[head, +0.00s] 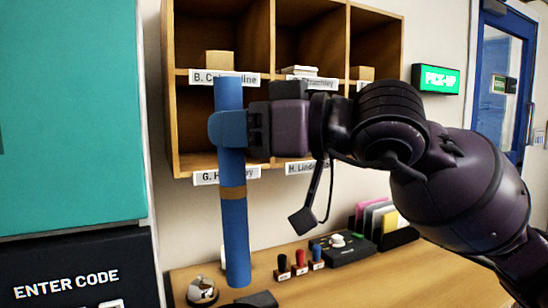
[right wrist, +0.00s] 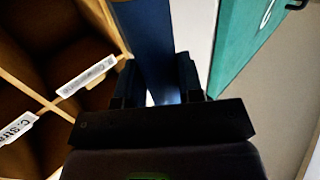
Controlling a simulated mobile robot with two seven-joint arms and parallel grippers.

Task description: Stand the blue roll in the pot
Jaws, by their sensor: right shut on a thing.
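The blue roll (head: 235,245) is a long, nearly upright tube with a brown band around it, tilted slightly. My right gripper (head: 228,129) is shut around its upper half, in front of the pigeonhole shelf. The roll's lower end appears over the desk area; I cannot tell its exact height above the desk. In the right wrist view the roll (right wrist: 143,40) runs up from between the fingers. I cannot make out the pot in either view. My left gripper is not in view.
A wooden pigeonhole shelf (head: 167,100) stands behind. The desk (head: 350,280) holds a bell (head: 202,291), several stamps (head: 299,263), a black device (head: 342,249) and a folder rack (head: 396,238). A teal panel (head: 70,110) stands close on the left.

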